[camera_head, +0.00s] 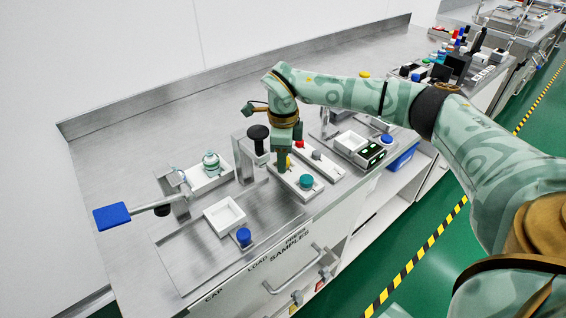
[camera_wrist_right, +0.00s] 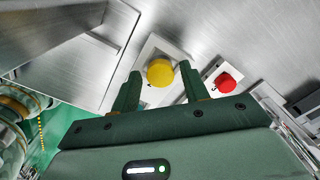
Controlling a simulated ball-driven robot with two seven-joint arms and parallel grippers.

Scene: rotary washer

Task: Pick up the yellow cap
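The yellow cap (camera_wrist_right: 160,71) is round and sits on a white block on the bench. In the head view only a sliver of the yellow cap (camera_head: 289,162) shows beside my right gripper (camera_head: 283,164), which points down over it and hides the rest. In the right wrist view my right gripper (camera_wrist_right: 160,82) is open, with one finger on each side of the cap in the picture. A gap shows between cap and fingers. I cannot tell whether the fingertips are down at cap height. My left gripper is not in view.
A teal cap (camera_head: 306,181) stands on the same white block, towards the bench's front. A red button (camera_wrist_right: 226,83) is close to the right finger. A black-knobbed press (camera_head: 258,133) stands just left of the gripper. A white tray (camera_head: 207,217) and a blue cap (camera_head: 243,236) are further left.

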